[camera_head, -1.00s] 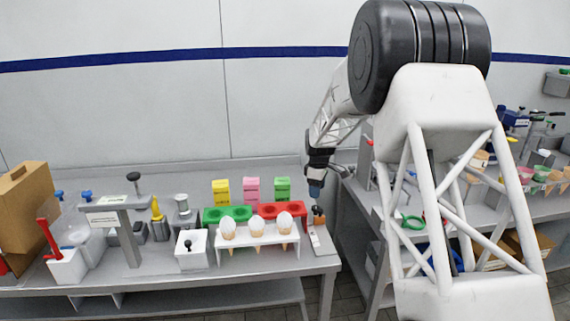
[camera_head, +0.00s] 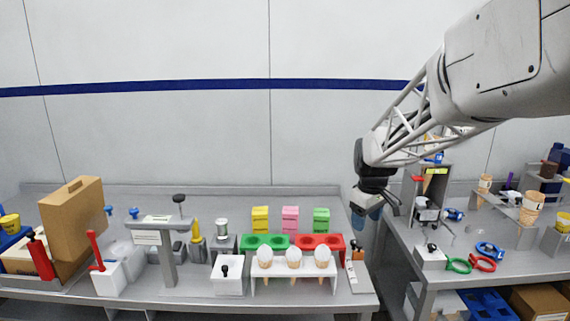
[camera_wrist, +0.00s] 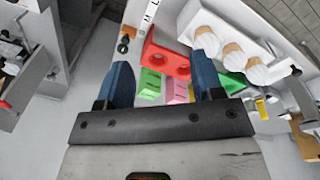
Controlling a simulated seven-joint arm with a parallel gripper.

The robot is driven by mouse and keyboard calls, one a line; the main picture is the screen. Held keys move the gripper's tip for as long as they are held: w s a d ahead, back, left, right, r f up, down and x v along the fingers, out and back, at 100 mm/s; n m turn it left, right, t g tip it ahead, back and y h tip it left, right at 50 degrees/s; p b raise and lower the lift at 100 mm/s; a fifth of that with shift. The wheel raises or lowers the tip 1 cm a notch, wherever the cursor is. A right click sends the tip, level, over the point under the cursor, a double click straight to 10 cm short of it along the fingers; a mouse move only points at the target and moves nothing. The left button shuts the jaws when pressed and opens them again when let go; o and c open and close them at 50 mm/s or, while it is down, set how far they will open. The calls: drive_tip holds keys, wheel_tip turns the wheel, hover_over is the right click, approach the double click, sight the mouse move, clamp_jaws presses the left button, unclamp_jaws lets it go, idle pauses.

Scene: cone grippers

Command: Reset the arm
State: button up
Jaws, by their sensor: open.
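My arm (camera_head: 455,85) reaches in from the upper right of the head view. My gripper (camera_head: 366,203) hangs in the air beside the right end of the left table, over the gap between the two tables. In the wrist view, my gripper (camera_wrist: 162,82) shows its two blue fingers wide apart with nothing held between them. The red holder (camera_wrist: 166,58) and the green and pink boxes show beyond the fingers, apart from them.
The left table (camera_head: 120,190) carries a white rack (camera_head: 262,282) with three cones, red and green holders, coloured boxes and a cardboard box (camera_head: 72,220). The right table (camera_head: 465,250) holds clamps, rings (camera_head: 482,263) and cups. Space above the left table is clear.

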drive_tip(key=s+a+m+t, duration=0.1)
drive_tip(key=s+a+m, duration=0.2)
drive_tip(key=s, duration=3.3)
drive_tip(key=m, duration=0.4)
drive_tip(key=shift+a+r+m+t, duration=0.15)
drive_tip(key=shift+r+m+t, duration=0.15)
